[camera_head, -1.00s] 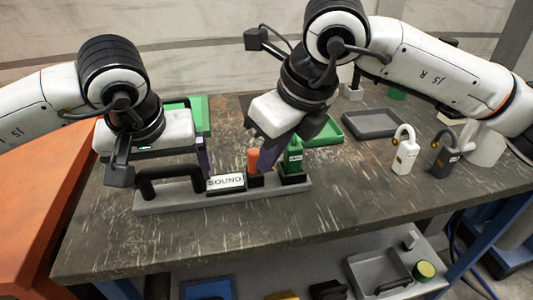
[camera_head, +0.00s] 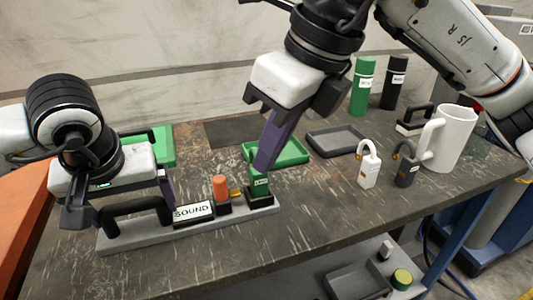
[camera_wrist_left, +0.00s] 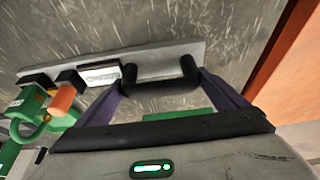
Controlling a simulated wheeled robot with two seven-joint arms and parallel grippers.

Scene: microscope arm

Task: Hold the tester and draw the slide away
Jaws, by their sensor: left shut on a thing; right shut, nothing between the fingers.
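The tester (camera_head: 190,230) is a long grey base with a black handle (camera_head: 135,207), a white SOUND label (camera_head: 194,212), an orange cylinder (camera_head: 220,187) and a green block (camera_head: 260,188) in a black holder at its right end. My left gripper (camera_head: 145,205) is shut on the handle; the left wrist view shows the handle (camera_wrist_left: 160,84) between its purple fingers. My right gripper (camera_head: 264,166) is shut and empty, its fingertips at the top of the green block; I cannot tell whether they touch. A small yellow piece (camera_head: 237,193) shows beside the orange cylinder. I cannot make out which part is the slide.
Behind stand a green tray (camera_head: 290,158) and a grey tray (camera_head: 335,141). To the right are white and grey padlocks (camera_head: 369,168) (camera_head: 406,168), a white mug (camera_head: 452,140) and green and black bottles (camera_head: 362,85) (camera_head: 395,83). The tabletop in front of the tester is clear.

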